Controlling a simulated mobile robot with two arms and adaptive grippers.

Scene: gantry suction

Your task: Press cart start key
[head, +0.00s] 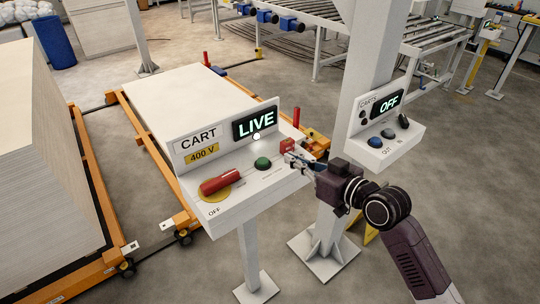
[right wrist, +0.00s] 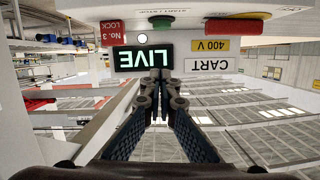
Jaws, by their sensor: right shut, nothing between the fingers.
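The cart panel (head: 225,205) stands on a post, marked CART and 400 V, with a lit LIVE display (head: 255,123). A green round key (head: 263,163) sits on its sloping top, right of a red handle (head: 221,183) on a yellow disc. The green key also shows at the top of the right wrist view (right wrist: 160,21). My right gripper (head: 290,158) is shut and empty over the panel's right end, beside a red lock tag (head: 287,146) and right of the green key. In the right wrist view its fingertips (right wrist: 160,76) overlap the display's edge. My left gripper is out of view.
A second panel (head: 385,140) with an OFF display is mounted on a grey column (head: 365,80) at right. Behind the cart panel is an orange-framed cart (head: 285,124) with a white board (head: 180,95). A tall board stack (head: 40,160) stands left.

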